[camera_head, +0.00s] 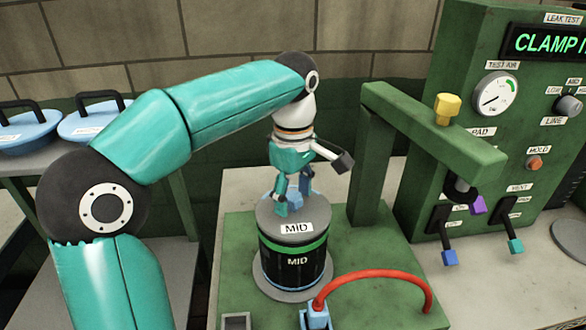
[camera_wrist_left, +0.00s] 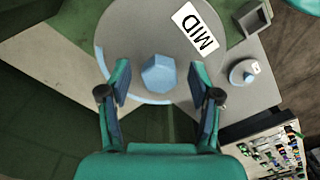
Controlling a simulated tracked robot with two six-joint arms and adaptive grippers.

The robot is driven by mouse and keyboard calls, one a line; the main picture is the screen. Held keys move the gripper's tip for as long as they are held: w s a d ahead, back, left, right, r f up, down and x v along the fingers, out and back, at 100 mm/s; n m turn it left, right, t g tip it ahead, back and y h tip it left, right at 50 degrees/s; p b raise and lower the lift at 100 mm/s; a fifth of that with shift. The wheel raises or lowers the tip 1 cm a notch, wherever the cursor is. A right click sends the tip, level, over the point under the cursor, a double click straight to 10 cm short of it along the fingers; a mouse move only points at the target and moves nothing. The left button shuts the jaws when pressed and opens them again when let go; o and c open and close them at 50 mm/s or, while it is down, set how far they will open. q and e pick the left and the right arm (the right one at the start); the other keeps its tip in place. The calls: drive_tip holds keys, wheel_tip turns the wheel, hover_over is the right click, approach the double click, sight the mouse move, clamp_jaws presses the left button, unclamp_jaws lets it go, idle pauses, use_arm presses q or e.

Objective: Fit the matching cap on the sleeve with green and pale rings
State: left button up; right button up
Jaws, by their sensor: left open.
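The black sleeve (camera_head: 293,262) stands upright on a round grey plate in the green fixture. It has a green ring, pale rings near top and bottom, and a MID label. A grey cap labelled MID (camera_head: 304,218) lies level on its top; the wrist view shows the cap's disc (camera_wrist_left: 150,30) with a faceted blue knob (camera_wrist_left: 158,73). My left gripper (camera_head: 294,200) is above the cap, pointing down and open. Its fingers stand on either side of the knob, with gaps showing in the wrist view. My right gripper is in neither view.
A green clamp arm (camera_head: 435,130) with a yellow knob overhangs to the right. The green test panel (camera_head: 460,95) has a gauge and levers. A red hose (camera_head: 375,275) curves in front. Two blue lids (camera_head: 28,139) with black handles rest on the left shelf.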

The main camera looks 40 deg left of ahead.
sight(294, 195)
use_arm(q)
wheel_tip(294, 195, up, 9)
drive_tip(key=shift+w+r, duration=0.1)
drive_tip(key=shift+r, duration=1)
